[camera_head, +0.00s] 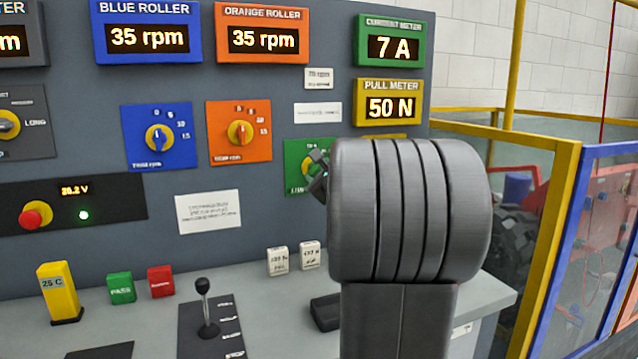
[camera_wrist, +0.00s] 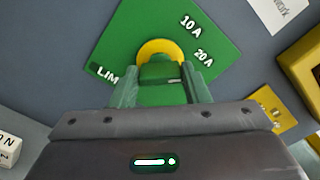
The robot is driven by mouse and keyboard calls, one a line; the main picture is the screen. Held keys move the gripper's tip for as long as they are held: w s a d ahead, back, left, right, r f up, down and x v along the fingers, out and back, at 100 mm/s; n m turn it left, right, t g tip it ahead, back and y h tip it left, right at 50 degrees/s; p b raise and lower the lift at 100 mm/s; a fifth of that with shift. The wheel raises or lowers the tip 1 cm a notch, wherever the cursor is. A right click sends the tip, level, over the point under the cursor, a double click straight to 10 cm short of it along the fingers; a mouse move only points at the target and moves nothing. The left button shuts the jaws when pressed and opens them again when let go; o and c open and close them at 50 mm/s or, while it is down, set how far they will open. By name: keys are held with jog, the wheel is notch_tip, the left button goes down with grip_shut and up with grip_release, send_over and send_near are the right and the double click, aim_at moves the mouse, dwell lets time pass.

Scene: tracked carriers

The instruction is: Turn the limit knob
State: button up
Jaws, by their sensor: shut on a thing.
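The limit knob (camera_wrist: 160,72) shows in the wrist view as a green grip on a yellow round base, on a green plate (camera_wrist: 215,25). The plate carries the marks "10 A", "20 A" and part of a word, "LIM". My gripper (camera_wrist: 162,88) has one finger on each side of the knob and is shut on it. The knob's pointer and lower part are partly hidden.
The current meter (camera_head: 392,47) reads 7 A and the pull meter (camera_head: 388,107) 50 N. A blue knob plate (camera_head: 160,110) and an orange one (camera_head: 240,108) are to the left. A black lever (camera_head: 203,300) and small blocks stand on the ledge below.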

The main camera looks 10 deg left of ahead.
jog(key=n+b, duration=0.2)
jog(key=n, duration=0.1)
jog(key=n+b, duration=0.1)
jog(key=shift+f+n+b, duration=0.25)
jog(key=shift+n+b, duration=0.05)
jog(key=n+b, duration=0.3)
jog(key=n, duration=0.1)
jog(key=shift+r+n, duration=0.1)
jog(key=shift+n, duration=0.2)
jog(key=o, duration=1)
jog(key=shift+s, duration=0.15)
jog(key=b+v, duration=0.1)
jog(key=v, duration=1.2)
jog(key=shift+s+d, duration=0.2)
jog(key=shift+s, duration=0.05)
